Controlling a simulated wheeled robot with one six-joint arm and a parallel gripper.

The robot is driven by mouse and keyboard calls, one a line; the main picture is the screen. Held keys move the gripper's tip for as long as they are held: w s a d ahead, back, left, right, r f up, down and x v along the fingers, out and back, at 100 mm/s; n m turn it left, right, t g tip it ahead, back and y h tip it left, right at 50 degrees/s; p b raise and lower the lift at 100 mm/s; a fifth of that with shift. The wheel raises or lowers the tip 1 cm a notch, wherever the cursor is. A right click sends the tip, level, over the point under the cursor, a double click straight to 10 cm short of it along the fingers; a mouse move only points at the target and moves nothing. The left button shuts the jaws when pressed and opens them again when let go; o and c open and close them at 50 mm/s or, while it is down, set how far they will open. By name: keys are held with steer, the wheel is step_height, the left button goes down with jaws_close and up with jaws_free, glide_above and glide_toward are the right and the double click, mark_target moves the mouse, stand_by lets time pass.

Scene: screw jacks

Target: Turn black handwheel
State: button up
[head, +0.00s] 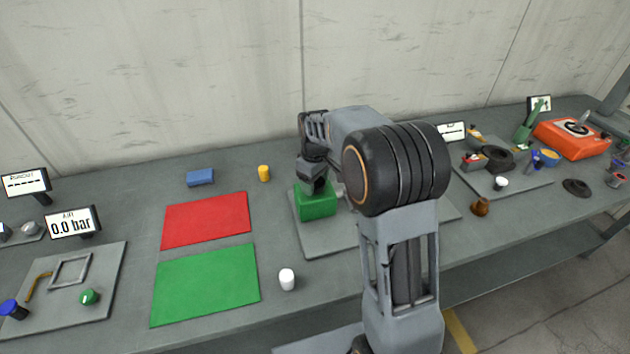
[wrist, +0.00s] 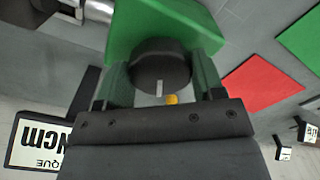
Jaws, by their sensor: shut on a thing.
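The black handwheel (wrist: 160,68) is a round dark knob with a white mark, on the face of a green block. The green block (wrist: 160,25) also shows in the head view (head: 317,206), on a grey plate (head: 318,241). My gripper (wrist: 162,75) has one finger on each side of the handwheel and is shut on it. In the head view my gripper (head: 314,178) is at the green block, and the handwheel is hidden there. In the wrist view the white mark points towards the gripper's palm.
A display (wrist: 38,140) reading Ncm shows upside down in the wrist view. Red (head: 206,220) and green (head: 205,284) mats lie left of the block. A white cylinder (head: 287,279), yellow cylinder (head: 264,173) and blue block (head: 200,177) stand nearby. The wall is behind.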

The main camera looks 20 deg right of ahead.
steer(key=shift+n, duration=0.6)
steer(key=shift+r, duration=0.1)
steer(key=o, duration=0.9)
step_height(320, 180, up, 14)
steer(key=shift+f, duration=0.15)
stand_by(0.4)
